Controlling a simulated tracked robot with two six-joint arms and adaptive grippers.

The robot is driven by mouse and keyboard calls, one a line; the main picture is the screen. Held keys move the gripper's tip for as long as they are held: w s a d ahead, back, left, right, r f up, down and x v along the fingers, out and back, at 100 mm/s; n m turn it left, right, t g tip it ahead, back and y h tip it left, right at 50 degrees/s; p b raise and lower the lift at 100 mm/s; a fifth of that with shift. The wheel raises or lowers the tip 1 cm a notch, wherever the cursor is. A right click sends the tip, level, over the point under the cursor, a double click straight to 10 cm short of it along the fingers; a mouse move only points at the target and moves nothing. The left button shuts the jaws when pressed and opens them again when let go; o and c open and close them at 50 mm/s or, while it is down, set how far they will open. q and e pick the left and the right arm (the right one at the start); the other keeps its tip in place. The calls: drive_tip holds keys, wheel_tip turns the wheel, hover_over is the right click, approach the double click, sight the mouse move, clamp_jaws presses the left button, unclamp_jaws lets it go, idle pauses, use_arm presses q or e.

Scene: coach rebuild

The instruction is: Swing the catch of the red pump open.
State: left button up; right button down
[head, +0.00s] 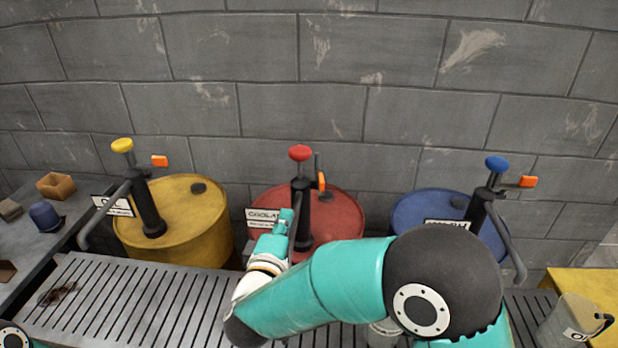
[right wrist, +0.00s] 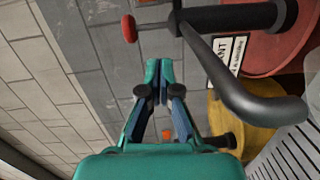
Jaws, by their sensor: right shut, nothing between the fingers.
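The red pump (head: 301,205) stands on the red drum (head: 340,215), with a red knob (head: 300,153) on top. Its orange catch (head: 321,181) is at the right side of the pump head and looks narrow, nearly end-on. My right gripper (head: 286,216) is shut and empty, in front of the pump's lower body; whether it touches cannot be told. In the right wrist view the gripper (right wrist: 158,68) has its fingertips together, beside the pump's grey spout (right wrist: 235,85) and below the red knob (right wrist: 129,28). The red pump's catch is not visible there. My left gripper is not in view.
A yellow drum (head: 190,215) and a blue drum (head: 415,212) stand either side, with pumps whose orange catches (head: 160,161) (head: 528,182) stick out to the right. A slatted grate (head: 150,300) runs in front. A jug (head: 570,322) is at lower right. A block wall stands behind.

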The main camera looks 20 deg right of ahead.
sight(319, 183)
drive_tip(key=shift+n+t+h, duration=0.3)
drive_tip(key=x, duration=0.5)
drive_tip(key=p+x, duration=0.1)
drive_tip(key=x, duration=0.2)
drive_tip(key=shift+w+a+r, duration=0.1)
drive_tip(key=shift+w+r, duration=0.25)
drive_tip(key=d, duration=0.4)
drive_tip(key=shift+d, duration=0.1)
drive_tip(key=shift+s+d+p, duration=0.2)
drive_tip(key=shift+d+p, duration=0.15)
drive_tip(key=shift+d, duration=0.4)
drive_tip(key=shift+a, duration=0.2)
